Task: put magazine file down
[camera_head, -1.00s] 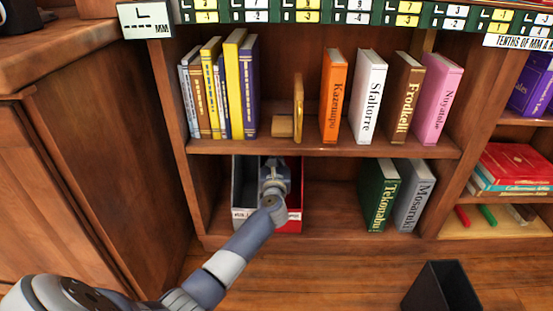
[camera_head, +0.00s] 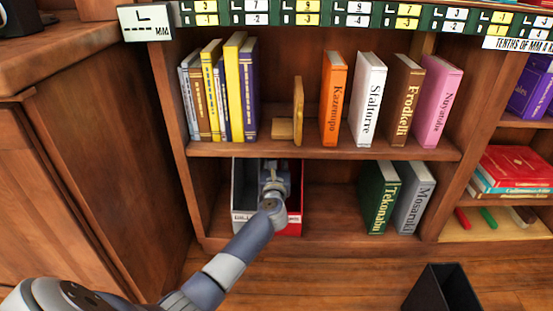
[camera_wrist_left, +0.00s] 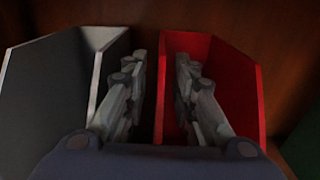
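A red magazine file (camera_head: 295,200) stands upright on the bottom shelf (camera_head: 330,212), right of a dark magazine file (camera_head: 240,195) with pale edges. Both show in the left wrist view, the red file (camera_wrist_left: 236,90) at right and the dark one (camera_wrist_left: 50,85) at left. My left gripper (camera_head: 273,172) reaches in over them and hides part of both. In the wrist view its fingers (camera_wrist_left: 162,75) are apart, with the red file's left wall between them. They do not look pressed onto that wall. My right gripper is not in view.
Green and grey books (camera_head: 395,195) stand farther right on the bottom shelf, with free room between. The shelf board (camera_head: 300,148) above carries books and a wooden bookend. A black open container (camera_head: 442,288) stands on the floor at the lower right. A cabinet (camera_head: 80,170) is at left.

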